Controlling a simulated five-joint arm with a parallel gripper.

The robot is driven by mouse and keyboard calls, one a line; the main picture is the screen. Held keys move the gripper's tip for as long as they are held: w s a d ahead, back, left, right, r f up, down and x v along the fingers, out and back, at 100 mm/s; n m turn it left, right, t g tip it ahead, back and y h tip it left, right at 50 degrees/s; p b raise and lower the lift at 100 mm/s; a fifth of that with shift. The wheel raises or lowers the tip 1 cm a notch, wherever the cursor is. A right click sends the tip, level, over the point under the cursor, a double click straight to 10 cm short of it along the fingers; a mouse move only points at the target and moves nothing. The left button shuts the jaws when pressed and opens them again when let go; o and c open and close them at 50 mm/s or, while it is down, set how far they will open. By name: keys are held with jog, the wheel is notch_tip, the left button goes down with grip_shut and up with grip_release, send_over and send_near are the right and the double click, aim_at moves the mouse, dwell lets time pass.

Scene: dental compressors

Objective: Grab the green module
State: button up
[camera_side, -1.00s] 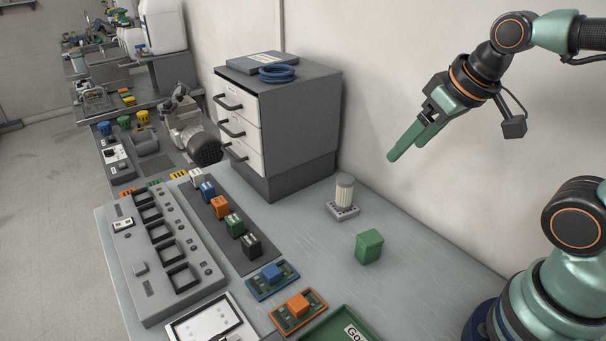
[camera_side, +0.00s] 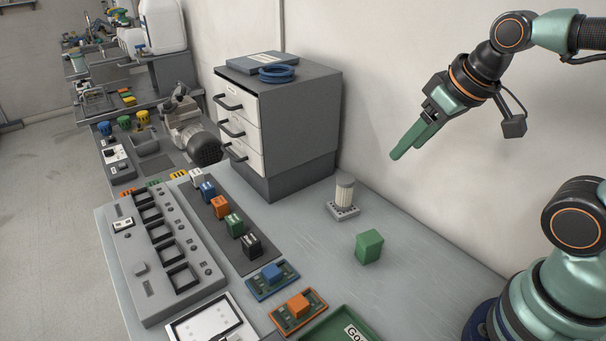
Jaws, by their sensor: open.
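A small green module (camera_side: 233,225) stands in a row of coloured modules on a dark strip, between an orange one and a black one. A larger plain green block (camera_side: 369,246) stands alone on the bench to the right. My gripper (camera_side: 400,154) is at the upper right, in the air well above the bench. Its green fingers point down and left, apart and empty. It is far from both green things and touches nothing.
A grey panel with several empty square sockets (camera_side: 161,246) lies left of the strip. A drawer cabinet (camera_side: 290,130) stands behind. A ribbed white cylinder (camera_side: 344,192) stands near the green block. A green tray (camera_side: 322,332) is at the front. The bench's right part is mostly clear.

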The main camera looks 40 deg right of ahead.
jog(key=w+a+f+t+y, duration=0.15)
jog(key=w+a+f, duration=0.35)
jog(key=w+a, duration=0.5)
jog(key=t+y, duration=0.2)
send_near(237, 219)
jog(key=shift+m, duration=0.4)
jog(key=shift+x, duration=5.55)
grip_shut()
